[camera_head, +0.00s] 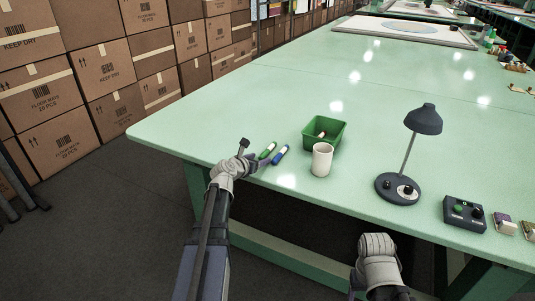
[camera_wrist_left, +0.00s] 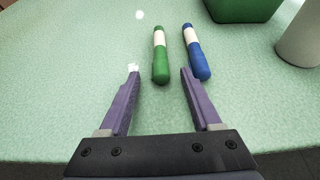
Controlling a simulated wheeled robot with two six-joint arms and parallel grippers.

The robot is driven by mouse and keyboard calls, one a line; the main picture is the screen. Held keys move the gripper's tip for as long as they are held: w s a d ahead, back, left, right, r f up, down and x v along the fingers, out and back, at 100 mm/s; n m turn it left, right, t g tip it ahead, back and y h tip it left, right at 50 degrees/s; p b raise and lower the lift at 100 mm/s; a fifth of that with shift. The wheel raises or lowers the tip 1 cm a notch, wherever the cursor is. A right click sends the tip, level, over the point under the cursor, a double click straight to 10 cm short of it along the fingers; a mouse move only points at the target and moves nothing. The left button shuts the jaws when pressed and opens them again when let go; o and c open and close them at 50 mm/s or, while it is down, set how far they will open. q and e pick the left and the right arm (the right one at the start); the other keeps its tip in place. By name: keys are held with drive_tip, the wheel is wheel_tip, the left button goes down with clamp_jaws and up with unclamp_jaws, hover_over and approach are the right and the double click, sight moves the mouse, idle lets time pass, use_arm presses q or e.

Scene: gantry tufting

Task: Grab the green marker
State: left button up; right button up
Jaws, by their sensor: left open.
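The green marker (camera_head: 267,150) lies on the pale green table near its left front edge. It has a white band, and in the left wrist view the green marker (camera_wrist_left: 160,56) lies just beyond the gap between my fingers. My left gripper (camera_head: 257,157) is open at the table edge, right beside the marker; in the left wrist view my left gripper (camera_wrist_left: 160,72) has nothing between its fingers that they touch. A blue marker (camera_head: 280,155) lies just right of the green one, and the blue marker (camera_wrist_left: 197,53) is beyond my right finger. My right gripper is hidden or out of frame.
A green bin (camera_head: 325,133) with an item inside and a white cup (camera_head: 322,160) stand right of the markers. A dark desk lamp (camera_head: 400,187) and a button box (camera_head: 464,213) are farther right. The table (camera_head: 240,115) is clear behind the markers.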

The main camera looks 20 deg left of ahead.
use_arm(q)
drive_tip(key=shift+c, duration=0.4)
clamp_jaws()
drive_tip(key=shift+r, duration=0.2)
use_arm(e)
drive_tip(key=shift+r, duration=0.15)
use_arm(q)
wheel_tip(320, 180, up, 10)
drive_tip(key=p, duration=1)
drive_tip(key=shift+f, duration=0.15)
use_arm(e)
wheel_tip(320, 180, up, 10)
